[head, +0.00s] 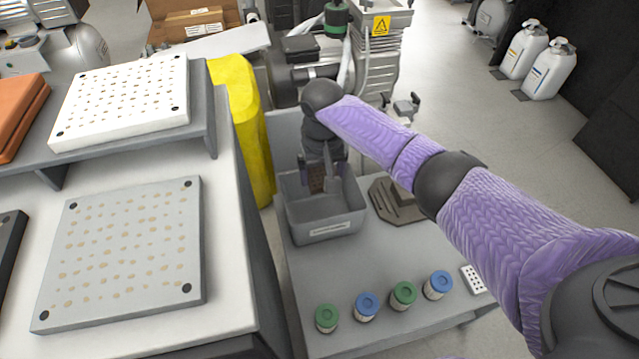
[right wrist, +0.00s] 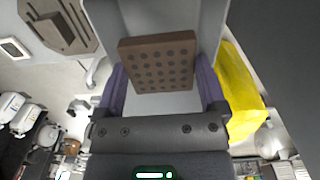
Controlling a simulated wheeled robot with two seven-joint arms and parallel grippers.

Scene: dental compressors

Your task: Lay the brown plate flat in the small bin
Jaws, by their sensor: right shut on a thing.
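The brown plate (head: 316,178), dotted with rows of dark holes, is held on edge by my right gripper (head: 325,165). In the right wrist view the plate (right wrist: 158,62) sits between the two purple fingers of the gripper (right wrist: 162,90), which are shut on it. The small bin (head: 325,230) is a grey open box with a white label on its front. The gripper and plate are at the bin's mouth, with the plate's lower part seemingly inside the walls. Whether the plate touches the bin's floor cannot be told. My left gripper is not in view.
A dark base plate (head: 397,201) lies right of the bin. Several green- and blue-lidded jars (head: 365,306) and a white dotted block (head: 473,279) stand nearer on the grey table. A yellow draped object (head: 243,130) stands left of the bin.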

